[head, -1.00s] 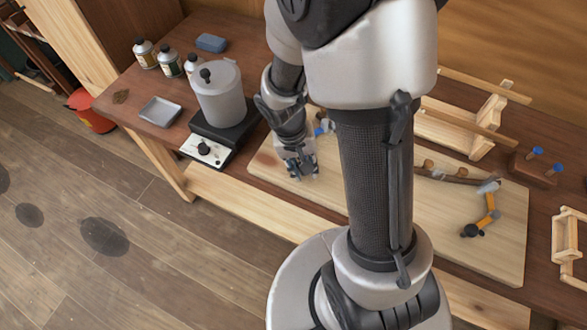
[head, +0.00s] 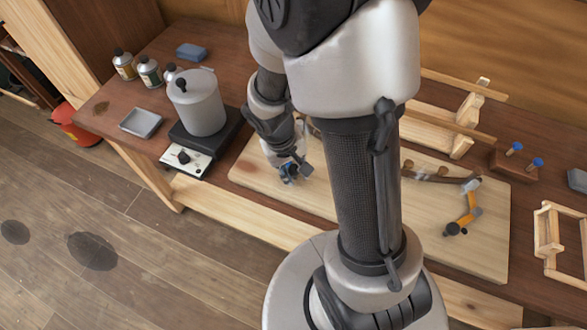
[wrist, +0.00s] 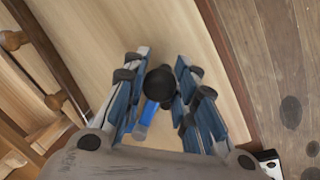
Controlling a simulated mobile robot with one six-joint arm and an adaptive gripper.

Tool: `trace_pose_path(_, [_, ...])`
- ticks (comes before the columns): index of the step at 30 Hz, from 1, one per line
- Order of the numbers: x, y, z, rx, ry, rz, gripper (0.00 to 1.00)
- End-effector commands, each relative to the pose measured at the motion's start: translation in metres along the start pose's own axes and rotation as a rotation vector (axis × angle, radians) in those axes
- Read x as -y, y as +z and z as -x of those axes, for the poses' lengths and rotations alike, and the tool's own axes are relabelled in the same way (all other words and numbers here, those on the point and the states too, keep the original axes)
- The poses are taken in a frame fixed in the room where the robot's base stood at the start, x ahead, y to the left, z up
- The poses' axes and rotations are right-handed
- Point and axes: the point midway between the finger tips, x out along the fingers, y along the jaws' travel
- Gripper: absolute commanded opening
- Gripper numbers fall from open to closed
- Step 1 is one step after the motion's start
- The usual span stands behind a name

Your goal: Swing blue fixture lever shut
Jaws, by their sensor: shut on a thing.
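The blue lever (wrist: 150,113) shows between my fingers in the wrist view, with a round black knob (wrist: 160,82) at its end. My gripper (wrist: 165,72) is shut on the lever at the knob, a finger on either side. In the head view my gripper (head: 290,177) is low over the left end of the pale board (head: 335,207). The fixture body that carries the lever is hidden behind my arm there. A second lever, orange with a black knob (head: 463,212), stands at the right part of the board.
A pot (head: 197,105) on a hotplate (head: 187,160) stands left of the board. Wooden frames (head: 460,125) and a block with blue-topped pegs (head: 515,163) are behind and right. A curved wooden strip (head: 432,174) lies on the board. My arm covers the board's middle.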

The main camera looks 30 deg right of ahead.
Motion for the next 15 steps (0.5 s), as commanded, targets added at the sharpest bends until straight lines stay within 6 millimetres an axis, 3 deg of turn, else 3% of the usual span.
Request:
trace_pose_path(10, [-0.0006, -0.0016, 0.0009, -0.004, 0.001, 0.000, 0.47])
trace_pose_path(15, [-0.0003, -0.0012, 0.0006, -0.003, 0.000, 0.000, 0.47])
